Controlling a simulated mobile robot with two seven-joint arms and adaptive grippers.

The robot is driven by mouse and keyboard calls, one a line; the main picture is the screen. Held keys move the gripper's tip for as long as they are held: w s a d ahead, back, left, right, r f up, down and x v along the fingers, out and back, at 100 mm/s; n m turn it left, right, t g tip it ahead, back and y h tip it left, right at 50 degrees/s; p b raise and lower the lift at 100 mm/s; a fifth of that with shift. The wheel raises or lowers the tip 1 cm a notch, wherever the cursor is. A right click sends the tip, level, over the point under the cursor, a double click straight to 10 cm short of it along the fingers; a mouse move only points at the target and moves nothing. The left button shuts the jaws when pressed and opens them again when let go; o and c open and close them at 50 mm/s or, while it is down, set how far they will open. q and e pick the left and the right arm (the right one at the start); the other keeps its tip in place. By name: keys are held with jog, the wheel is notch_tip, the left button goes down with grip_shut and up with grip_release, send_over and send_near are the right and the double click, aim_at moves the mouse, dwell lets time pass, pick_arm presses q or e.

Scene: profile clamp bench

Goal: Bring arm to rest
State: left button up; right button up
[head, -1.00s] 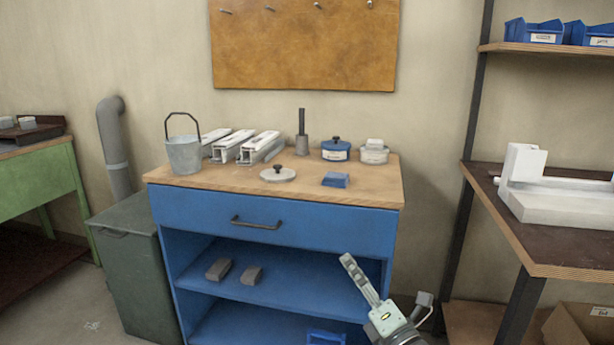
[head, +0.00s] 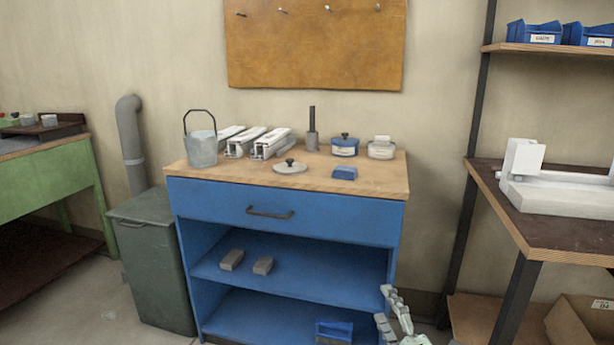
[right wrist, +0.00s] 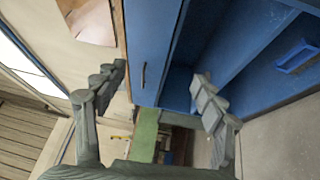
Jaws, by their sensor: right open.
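My right gripper (head: 385,306) is low at the bottom right of the head view, in front of the blue cabinet's (head: 285,208) lower right side. In the right wrist view its two fingers (right wrist: 158,80) are spread wide with nothing between them. The cabinet front, with its drawer and open shelves, shows beyond the fingers there. My left gripper is in neither view.
The wooden cabinet top (head: 235,172) carries a metal bucket (head: 202,148), white clamp profiles, lids and a blue block (head: 344,173). A brown bench (head: 560,233) stands right, a dark green bin (head: 150,255) left. Floor between bin and green table is clear.

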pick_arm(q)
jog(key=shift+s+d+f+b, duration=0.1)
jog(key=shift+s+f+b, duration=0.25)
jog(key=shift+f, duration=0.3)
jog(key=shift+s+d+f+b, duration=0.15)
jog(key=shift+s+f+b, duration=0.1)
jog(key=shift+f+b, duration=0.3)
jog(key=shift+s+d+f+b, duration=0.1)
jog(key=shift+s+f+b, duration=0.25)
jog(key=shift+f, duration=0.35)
pick_arm(e)
notch_tip(320, 180, down, 7)
jog(key=s+m+g, duration=0.1)
jog(key=shift+s+a+r, duration=0.15)
jog(key=shift+s+a, duration=0.1)
jog(key=shift+a, duration=0.15)
